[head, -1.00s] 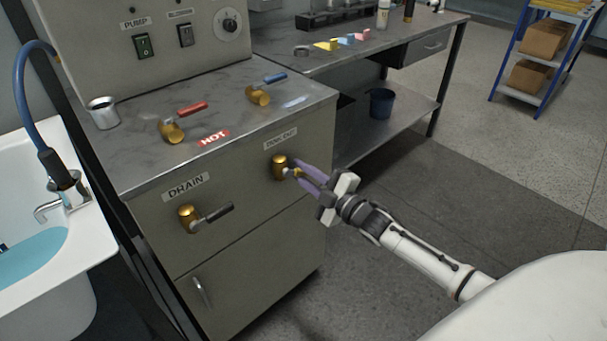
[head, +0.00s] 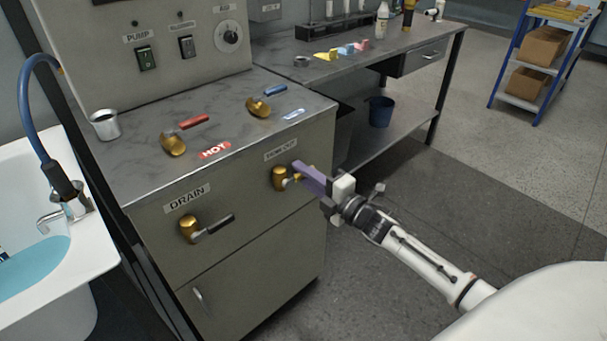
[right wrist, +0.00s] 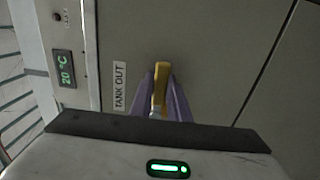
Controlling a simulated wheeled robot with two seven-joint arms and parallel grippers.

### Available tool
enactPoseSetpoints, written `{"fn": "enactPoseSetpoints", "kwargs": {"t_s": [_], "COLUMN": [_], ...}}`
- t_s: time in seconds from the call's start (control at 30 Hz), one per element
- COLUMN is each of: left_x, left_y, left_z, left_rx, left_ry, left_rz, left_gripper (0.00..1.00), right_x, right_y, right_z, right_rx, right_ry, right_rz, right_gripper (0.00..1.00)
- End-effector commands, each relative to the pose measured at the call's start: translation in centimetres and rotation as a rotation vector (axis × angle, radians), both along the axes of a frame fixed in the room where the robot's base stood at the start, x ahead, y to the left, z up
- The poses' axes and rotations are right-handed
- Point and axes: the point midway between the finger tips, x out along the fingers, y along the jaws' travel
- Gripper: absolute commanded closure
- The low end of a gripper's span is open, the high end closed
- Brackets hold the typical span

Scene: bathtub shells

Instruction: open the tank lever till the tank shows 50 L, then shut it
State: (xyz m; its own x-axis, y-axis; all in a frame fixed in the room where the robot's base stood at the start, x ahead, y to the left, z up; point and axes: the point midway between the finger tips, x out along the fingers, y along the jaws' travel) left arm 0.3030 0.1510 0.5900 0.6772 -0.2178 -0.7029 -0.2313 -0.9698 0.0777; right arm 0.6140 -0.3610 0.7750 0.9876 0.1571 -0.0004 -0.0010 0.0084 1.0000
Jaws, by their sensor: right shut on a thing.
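The tank lever is a yellow handle in the right wrist view (right wrist: 160,84), beside a label reading TANK OUT (right wrist: 119,87). In the head view its brass valve (head: 279,179) sits on the cabinet front, below its label (head: 281,152). My right gripper (head: 298,173), with purple fingers, is shut on the lever; the fingers lie on both sides of it in the right wrist view (right wrist: 161,90) and hide part of it. I see no tank reading in litres. My left gripper is not in view.
A DRAIN valve with a dark handle (head: 214,225) is left of the tank valve. Red (head: 185,125) and blue (head: 274,90) handled valves are on the cabinet top. A display (right wrist: 67,68) reads 20 °C. A white tub (head: 100,246) stands left. Floor right of the cabinet is clear.

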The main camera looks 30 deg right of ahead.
Motion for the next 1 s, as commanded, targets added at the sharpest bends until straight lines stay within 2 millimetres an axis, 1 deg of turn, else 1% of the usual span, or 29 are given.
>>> {"fn": "enactPoseSetpoints", "kwargs": {"t_s": [0.3,0.33,0.43,0.77,0.87,1.0], "left_x": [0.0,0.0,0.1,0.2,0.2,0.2], "left_y": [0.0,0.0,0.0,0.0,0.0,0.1], "left_z": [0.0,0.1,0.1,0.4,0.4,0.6], "left_rx": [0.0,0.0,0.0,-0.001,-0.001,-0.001], "left_ry": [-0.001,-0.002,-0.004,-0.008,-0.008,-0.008], "left_rz": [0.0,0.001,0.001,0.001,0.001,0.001], "left_gripper": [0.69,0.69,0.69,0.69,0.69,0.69], "right_x": [0.0,0.0,0.0,-0.2,-1.0,-3.2], "right_y": [0.0,0.0,0.0,0.0,-0.2,-0.5], "right_z": [0.0,0.0,0.0,0.0,-0.1,-0.1], "right_rx": [-0.015,-0.015,-0.013,-0.008,-0.007,-0.008], "right_ry": [-0.001,-0.001,-0.001,0.0,0.001,0.003], "right_rz": [0.001,0.001,0.001,0.001,0.0,0.001], "right_gripper": [1.0,0.83,0.66,0.66,0.66,0.66]}}
